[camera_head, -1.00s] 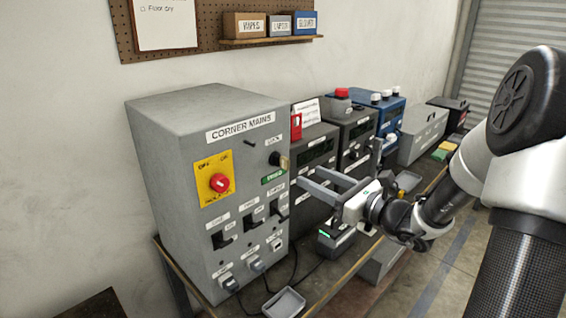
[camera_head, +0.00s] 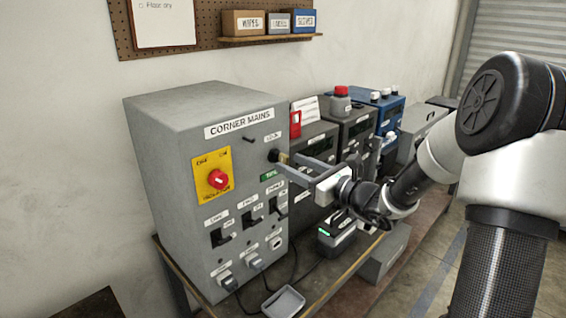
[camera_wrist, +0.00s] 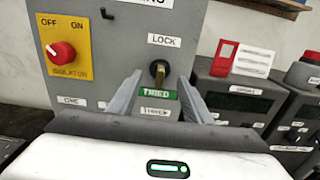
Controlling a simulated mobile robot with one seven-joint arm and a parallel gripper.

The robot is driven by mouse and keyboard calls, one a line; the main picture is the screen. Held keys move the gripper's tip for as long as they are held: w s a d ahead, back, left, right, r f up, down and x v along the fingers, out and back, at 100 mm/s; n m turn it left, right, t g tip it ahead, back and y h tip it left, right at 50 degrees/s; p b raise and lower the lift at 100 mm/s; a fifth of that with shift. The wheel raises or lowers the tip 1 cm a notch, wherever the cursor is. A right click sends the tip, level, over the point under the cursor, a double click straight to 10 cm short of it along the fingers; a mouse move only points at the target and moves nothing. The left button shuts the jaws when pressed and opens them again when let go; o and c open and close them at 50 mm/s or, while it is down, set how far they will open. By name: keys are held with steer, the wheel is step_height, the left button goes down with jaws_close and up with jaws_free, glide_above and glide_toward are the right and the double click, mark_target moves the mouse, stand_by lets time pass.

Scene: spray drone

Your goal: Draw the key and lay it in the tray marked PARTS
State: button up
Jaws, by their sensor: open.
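The key (camera_wrist: 158,78) is brass coloured and stands in the black lock on the front of the grey CORNER MAINS cabinet (camera_head: 165,135), under the LOCK label. In the head view my gripper's fingers partly cover it. My gripper (camera_wrist: 154,82) is open, with one finger on each side of the key. I cannot tell whether either finger touches it. A grey tray (camera_head: 284,301) lies at the bench's front edge below the cabinet. No PARTS marking can be read on it.
The red isolator knob (camera_head: 218,179) is on a yellow plate left of the lock. Switches and plugged cables (camera_head: 240,292) are on the cabinet's lower front. Dark instrument boxes (camera_head: 318,150) stand close to the right of it. The bench front has little free room.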

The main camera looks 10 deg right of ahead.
steer(key=shift+x, duration=0.95)
stand_by(0.6)
jaws_close()
steer(key=shift+s+d, duration=0.1)
steer(key=shift+v, duration=2.85)
steer(key=shift+f, duration=0.1)
